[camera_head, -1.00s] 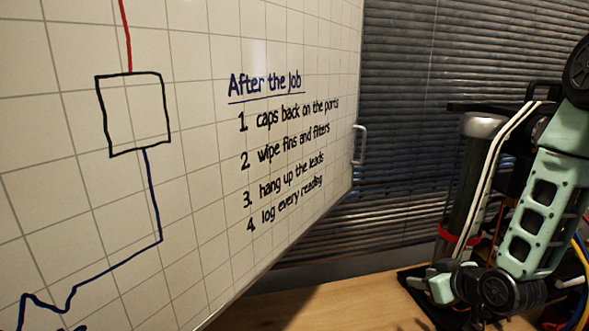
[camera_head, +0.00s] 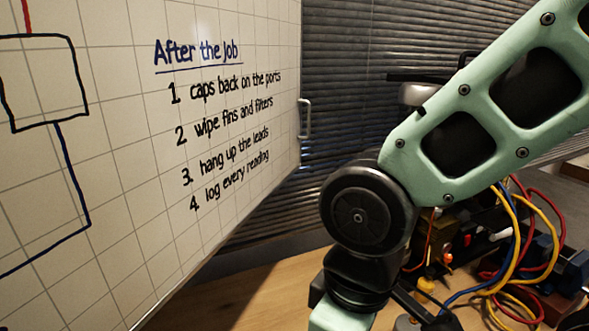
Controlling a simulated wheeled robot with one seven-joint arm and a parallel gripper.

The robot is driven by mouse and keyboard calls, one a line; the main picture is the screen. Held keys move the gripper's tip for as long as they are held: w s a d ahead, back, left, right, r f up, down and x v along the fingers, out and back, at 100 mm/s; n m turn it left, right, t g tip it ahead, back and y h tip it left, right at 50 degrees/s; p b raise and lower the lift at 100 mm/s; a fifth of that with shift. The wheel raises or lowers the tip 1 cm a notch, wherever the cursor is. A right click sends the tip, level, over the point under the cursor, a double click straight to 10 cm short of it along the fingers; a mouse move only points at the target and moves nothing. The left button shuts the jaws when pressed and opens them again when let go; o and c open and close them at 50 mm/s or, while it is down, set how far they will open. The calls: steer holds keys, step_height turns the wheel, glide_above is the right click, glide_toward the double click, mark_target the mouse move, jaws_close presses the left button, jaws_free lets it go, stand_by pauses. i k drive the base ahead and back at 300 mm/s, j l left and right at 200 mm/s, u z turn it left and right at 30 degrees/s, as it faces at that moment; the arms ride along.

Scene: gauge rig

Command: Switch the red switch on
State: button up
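I cannot pick out the red switch for certain. A small orange-red spot (camera_head: 447,257) shows on the dark apparatus (camera_head: 462,245) behind my arm; I cannot tell whether it is the switch or which way it is set. My mint-green arm crosses the right half of the view and hides part of the apparatus. The arm runs down out of the bottom edge, and my gripper is not in view.
A whiteboard (camera_head: 120,180) with handwriting and a handle (camera_head: 304,118) at its edge fills the left. Blinds (camera_head: 370,60) hang behind. Red, blue and yellow cables (camera_head: 520,245) lie at the right. A bare wooden surface (camera_head: 250,295) shows at bottom centre.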

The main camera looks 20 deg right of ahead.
mark_target(466, 241)
steer(key=z, duration=1.2)
